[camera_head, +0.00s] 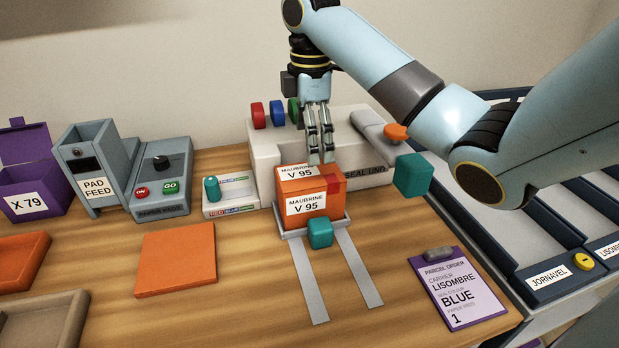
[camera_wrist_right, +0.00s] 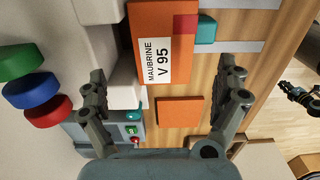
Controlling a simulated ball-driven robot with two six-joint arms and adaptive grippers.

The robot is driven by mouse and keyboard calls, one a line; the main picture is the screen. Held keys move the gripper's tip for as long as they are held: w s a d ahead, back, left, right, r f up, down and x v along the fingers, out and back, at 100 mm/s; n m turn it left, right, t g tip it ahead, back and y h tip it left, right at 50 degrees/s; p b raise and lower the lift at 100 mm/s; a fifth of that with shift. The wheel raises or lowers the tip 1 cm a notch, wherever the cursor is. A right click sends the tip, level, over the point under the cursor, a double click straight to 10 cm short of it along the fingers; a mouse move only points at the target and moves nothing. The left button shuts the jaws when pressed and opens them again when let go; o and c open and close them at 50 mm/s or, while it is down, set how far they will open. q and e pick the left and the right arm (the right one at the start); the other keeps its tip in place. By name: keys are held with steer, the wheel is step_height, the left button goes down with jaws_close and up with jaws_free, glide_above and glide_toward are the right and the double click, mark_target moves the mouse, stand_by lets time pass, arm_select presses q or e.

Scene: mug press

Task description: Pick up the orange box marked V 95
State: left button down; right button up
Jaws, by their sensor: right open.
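The orange box marked MAUBRINE V 95 (camera_head: 322,204) sits upright on a small grey tray (camera_head: 342,221) with a teal knob (camera_head: 320,233), in front of the white seal unit. My right gripper (camera_head: 320,152) points down just above the box's rear part, its fingers partly covering the view behind. In the right wrist view the right gripper (camera_wrist_right: 163,70) is open, its two fingers wide apart, with the box (camera_wrist_right: 181,35) ahead between and beyond them; nothing is held.
The seal unit (camera_head: 262,160) has red, blue and green knobs and a teal-ended lever (camera_head: 413,175) at right. An orange pad (camera_head: 177,258) lies left; a clipboard (camera_head: 459,288) lies right. Pad feed (camera_head: 95,165) and purple X 79 box (camera_head: 25,190) stand far left.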

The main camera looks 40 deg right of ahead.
mark_target(310, 173)
step_height(310, 173, down, 3)
steer(key=shift+f+b, duration=0.15)
steer(key=shift+b, duration=0.45)
steer(key=shift+s+a+f, duration=0.1)
steer(key=shift+a+f, duration=0.05)
steer(key=shift+f, duration=1.2)
steer(key=shift+s+a+f, duration=0.1)
steer(key=shift+a+f, duration=0.05)
steer(key=shift+f, duration=1.15)
steer(key=c, duration=1.3)
steer(key=shift+r, duration=0.1)
